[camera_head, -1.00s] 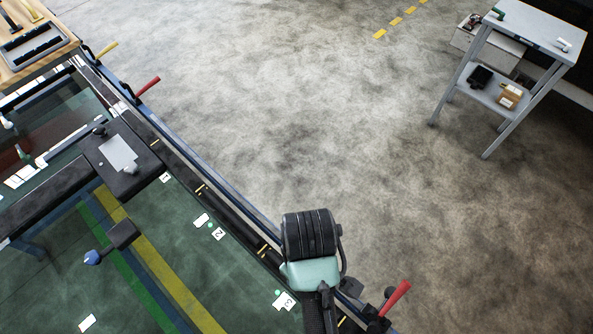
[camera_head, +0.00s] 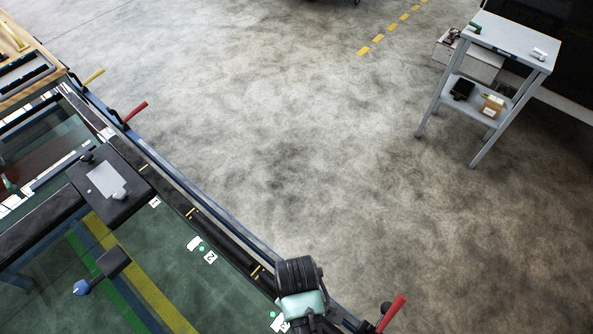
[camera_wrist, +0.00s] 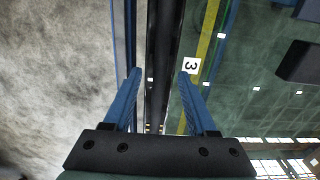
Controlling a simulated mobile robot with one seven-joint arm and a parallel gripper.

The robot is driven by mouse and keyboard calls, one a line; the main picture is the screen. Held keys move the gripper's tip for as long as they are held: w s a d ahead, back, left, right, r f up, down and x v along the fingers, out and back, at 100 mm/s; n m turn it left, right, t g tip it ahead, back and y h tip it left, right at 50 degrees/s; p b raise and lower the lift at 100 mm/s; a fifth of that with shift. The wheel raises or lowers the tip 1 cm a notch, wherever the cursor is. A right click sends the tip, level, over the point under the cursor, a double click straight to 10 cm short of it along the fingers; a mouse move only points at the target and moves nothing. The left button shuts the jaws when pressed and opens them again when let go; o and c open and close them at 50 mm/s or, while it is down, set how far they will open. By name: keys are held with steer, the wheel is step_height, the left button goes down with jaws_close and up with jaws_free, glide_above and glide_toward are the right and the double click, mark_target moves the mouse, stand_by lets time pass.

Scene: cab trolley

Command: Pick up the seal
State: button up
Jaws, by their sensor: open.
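I cannot tell for certain which visible thing is the seal. My gripper (camera_wrist: 160,75) shows in the wrist view with two blue fingers apart and nothing between their tips. Behind and between the fingers runs a long black strip (camera_wrist: 163,40) along the trolley's edge; I cannot tell how far it is from the fingertips. In the head view my arm hangs over the right edge of the glass-topped trolley (camera_head: 215,290), and the fingers are hidden.
The trolley carries a white label 3 (camera_wrist: 191,65), red handles (camera_head: 392,312) and a black pad (camera_head: 110,185). A grey side table (camera_head: 508,40) at upper right holds small items, with a brown box (camera_head: 491,106) on its lower shelf. The concrete floor between (camera_head: 300,140) is clear.

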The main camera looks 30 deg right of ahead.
jaws_close()
stand_by(0.4)
step_height(320, 180, up, 10)
stand_by(0.5)
